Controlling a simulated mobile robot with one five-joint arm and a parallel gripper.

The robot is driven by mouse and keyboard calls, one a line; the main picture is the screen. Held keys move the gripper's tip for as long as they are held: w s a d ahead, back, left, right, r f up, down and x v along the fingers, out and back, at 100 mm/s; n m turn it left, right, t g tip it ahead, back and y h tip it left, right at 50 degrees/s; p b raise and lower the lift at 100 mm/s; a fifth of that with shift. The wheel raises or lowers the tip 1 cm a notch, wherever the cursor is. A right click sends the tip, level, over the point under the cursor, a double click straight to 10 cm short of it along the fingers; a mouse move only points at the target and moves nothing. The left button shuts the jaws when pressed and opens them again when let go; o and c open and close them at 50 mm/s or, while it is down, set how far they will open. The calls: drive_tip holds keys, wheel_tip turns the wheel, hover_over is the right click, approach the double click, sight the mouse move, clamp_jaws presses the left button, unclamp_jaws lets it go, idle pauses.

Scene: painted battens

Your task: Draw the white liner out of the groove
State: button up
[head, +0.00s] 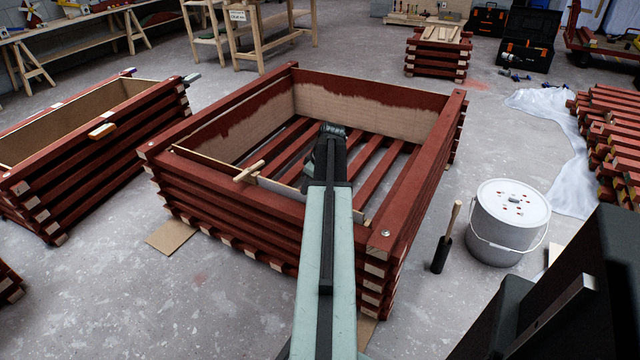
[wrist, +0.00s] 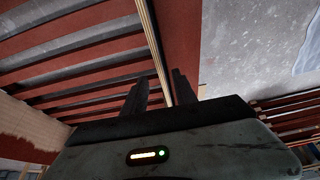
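The white liner (head: 278,187) stands in the groove along the inside of the near wall of the red batten crate (head: 420,165). Its pale tan top edge runs from the left corner toward the right front. In the wrist view that edge (wrist: 152,45) passes between my two fingers. My gripper (head: 310,182) is at the right half of the liner. The wrist view shows the fingers (wrist: 160,88) apart, one on each side of the edge, with gaps visible. My arm hides part of the liner in the head view. Contact cannot be told.
A short wooden piece (head: 248,171) lies across the liner's top edge. Another crate (head: 100,150) stands at left. A white bucket (head: 508,225) and a black-headed mallet (head: 445,240) stand right of the crate. Stacked battens (head: 610,130) lie at far right.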

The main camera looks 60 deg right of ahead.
drive_tip(key=b+x, duration=0.2)
drive_tip(key=x, duration=0.1)
drive_tip(key=shift+w+f, duration=0.15)
drive_tip(key=shift+f, duration=0.1)
drive_tip(key=shift+a+r, duration=0.1)
clamp_jaws()
drive_tip(key=shift+r, duration=0.1)
idle(1.2)
